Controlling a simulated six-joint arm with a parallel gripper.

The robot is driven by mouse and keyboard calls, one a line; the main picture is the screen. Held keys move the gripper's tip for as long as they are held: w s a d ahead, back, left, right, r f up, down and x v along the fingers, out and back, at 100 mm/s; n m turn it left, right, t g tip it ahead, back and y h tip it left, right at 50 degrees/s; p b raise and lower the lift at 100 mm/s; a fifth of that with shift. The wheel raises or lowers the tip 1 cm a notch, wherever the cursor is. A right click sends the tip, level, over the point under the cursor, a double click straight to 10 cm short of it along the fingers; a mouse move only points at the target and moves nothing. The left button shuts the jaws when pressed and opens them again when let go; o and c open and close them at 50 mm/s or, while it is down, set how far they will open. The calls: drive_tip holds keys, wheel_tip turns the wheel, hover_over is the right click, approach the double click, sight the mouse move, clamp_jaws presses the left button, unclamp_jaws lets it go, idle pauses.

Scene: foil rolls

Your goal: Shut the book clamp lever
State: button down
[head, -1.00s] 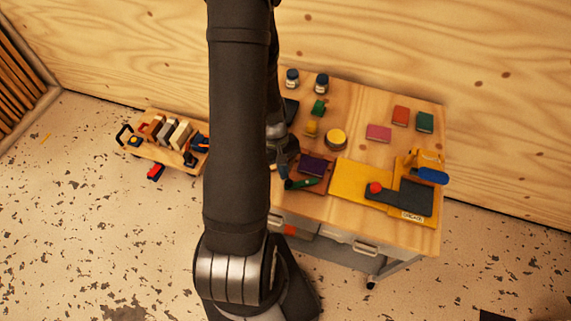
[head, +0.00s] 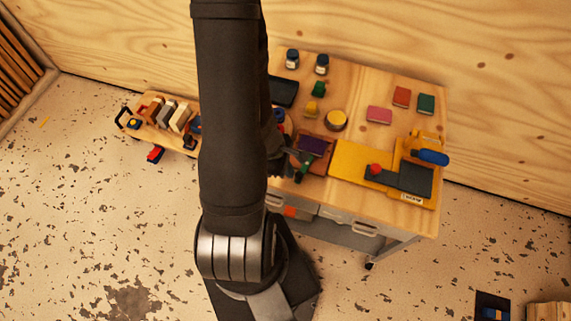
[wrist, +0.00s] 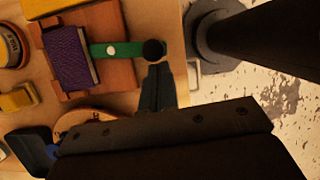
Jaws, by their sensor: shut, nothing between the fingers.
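The book clamp has a reddish-brown base (wrist: 119,73) holding a purple book (wrist: 69,53). Its green lever (wrist: 112,50) reaches from beside the book out past the base edge and ends in a black round knob (wrist: 154,50). In the head view the purple book (head: 312,145) and green lever (head: 304,166) lie near the bench's front edge, beside my arm. My gripper (wrist: 159,69) is shut and empty, its fingertips right beside the knob; I cannot tell whether they touch it. In the head view my arm partly hides the gripper.
A yellow board (head: 349,162) with a dark plate and red knob lies right of the clamp. A round yellow-topped tin (head: 336,120), small blocks and two jars stand behind. A small cart (head: 150,122) stands left. Open floor lies beyond the front edge.

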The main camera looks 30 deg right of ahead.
drive_tip(key=shift+s+d, duration=0.1)
drive_tip(key=shift+s, duration=0.4)
idle(0.5)
drive_tip(key=shift+w+a, duration=0.35)
drive_tip(key=shift+a, duration=0.05)
drive_tip(key=w+a, duration=0.2)
drive_tip(key=shift+a+r, duration=0.1)
drive_tip(key=shift+a, duration=0.2)
drive_tip(key=v, duration=0.9)
drive_tip(key=shift+s+r, duration=0.2)
drive_tip(key=shift+r, duration=0.25)
drive_tip(key=shift+f, duration=0.1)
drive_tip(key=shift+x, duration=4.95)
drive_tip(key=shift+d, duration=0.15)
